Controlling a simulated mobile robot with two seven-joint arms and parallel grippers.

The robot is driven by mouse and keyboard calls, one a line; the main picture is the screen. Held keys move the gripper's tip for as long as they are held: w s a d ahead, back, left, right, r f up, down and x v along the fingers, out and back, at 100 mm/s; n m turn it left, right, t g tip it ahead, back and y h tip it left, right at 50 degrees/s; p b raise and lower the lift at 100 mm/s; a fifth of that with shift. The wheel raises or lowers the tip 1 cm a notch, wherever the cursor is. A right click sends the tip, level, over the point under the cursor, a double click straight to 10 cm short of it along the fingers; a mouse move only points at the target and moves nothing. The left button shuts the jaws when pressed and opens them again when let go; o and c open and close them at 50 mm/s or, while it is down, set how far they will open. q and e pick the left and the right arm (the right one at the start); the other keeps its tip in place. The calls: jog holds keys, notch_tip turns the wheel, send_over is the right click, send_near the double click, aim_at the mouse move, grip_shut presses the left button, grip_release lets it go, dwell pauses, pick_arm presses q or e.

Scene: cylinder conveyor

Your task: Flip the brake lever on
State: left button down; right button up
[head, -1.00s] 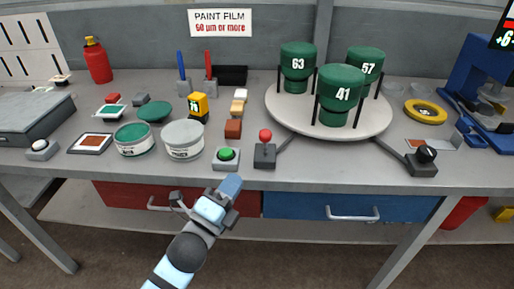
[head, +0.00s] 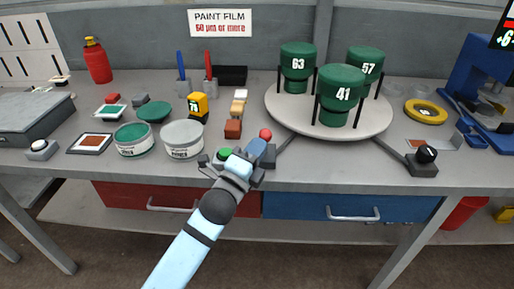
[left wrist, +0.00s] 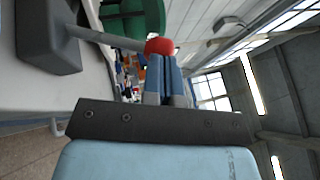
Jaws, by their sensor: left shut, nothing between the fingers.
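A small lever with a red ball knob (head: 265,134) stands near the front edge of the bench, in front of the turntable. In the left wrist view the red knob (left wrist: 158,46) is just beyond the closed fingertips (left wrist: 165,62), touching or nearly so. My right gripper is not in view.
The turntable (head: 280,116) bears green-lidded cans numbered 63, 57 and 41. A green button (head: 225,154) lies partly behind my left gripper. Paint tins (head: 183,141) and small blocks (head: 233,128) stand to the left. The bench front between the two levers is clear.

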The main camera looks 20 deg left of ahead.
pick_arm(q)
jog(key=p, duration=0.2)
jog(key=r+p, duration=0.1)
jog(key=shift+w+r+g+p, duration=0.2)
jog(key=shift+w+g+p, duration=0.05)
jog(key=shift+g+p, duration=0.1)
jog(key=w+a+r+n+g+y+p, duration=0.1)
jog(key=w+g+p, duration=0.5)
jog(key=p, duration=1.6)
jog(key=shift+w+a+r+n, duration=0.45)
jog(key=shift+w+a+n, duration=0.35)
jog(key=shift+w+n, duration=0.45)
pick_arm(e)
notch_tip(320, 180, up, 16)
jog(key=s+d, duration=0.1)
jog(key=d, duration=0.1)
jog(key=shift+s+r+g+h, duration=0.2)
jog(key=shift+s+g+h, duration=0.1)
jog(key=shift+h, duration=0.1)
pick_arm(q)
jog(key=shift+a+r, duration=0.1)
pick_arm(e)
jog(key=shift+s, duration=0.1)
